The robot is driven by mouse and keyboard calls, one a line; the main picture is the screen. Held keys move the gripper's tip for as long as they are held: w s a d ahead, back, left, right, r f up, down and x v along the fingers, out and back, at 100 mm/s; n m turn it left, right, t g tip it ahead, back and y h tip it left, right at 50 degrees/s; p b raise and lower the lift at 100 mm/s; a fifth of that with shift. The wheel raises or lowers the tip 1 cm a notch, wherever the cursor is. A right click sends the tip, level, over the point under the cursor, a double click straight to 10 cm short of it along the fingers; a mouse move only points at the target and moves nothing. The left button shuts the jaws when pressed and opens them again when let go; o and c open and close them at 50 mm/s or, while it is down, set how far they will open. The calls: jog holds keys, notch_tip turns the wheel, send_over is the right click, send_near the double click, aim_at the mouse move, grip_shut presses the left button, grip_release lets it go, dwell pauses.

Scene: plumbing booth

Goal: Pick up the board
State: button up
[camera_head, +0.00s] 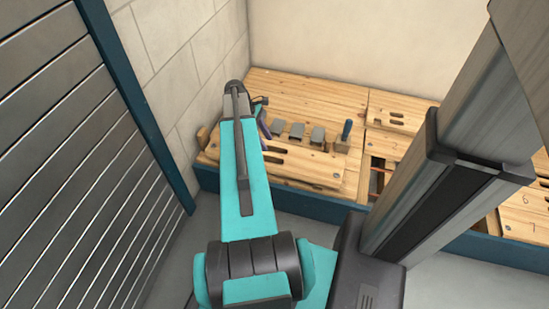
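A pale wooden board with dark slots (312,172) lies flat along the front of the workbench, right of my teal arm. Another slotted wooden board (393,108) lies at the back right, so I cannot tell which one the task names. My arm reaches forward over the bench's left end. A small dark part at its far end, likely my gripper (261,102), shows just past the arm near the bench's left side. It is mostly hidden by the arm, and its fingers cannot be made out. I see no board held there.
Several grey blocks (297,131) and a dark-blue-handled tool (346,131) stand in a row behind the front board. A block wall is on the left, with a slatted metal panel (60,150) nearer. A recess (377,177) with reddish pieces lies right of the board.

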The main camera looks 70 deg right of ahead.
aim_at(274, 154)
jog(key=shift+x, duration=1.25)
jog(key=shift+f+b, duration=0.1)
jog(key=shift+b, duration=0.2)
jog(key=shift+b+x, duration=1.3)
jog(key=shift+x, duration=1.2)
jog(key=shift+w+d, duration=0.15)
jog(key=shift+d, duration=0.05)
grip_shut()
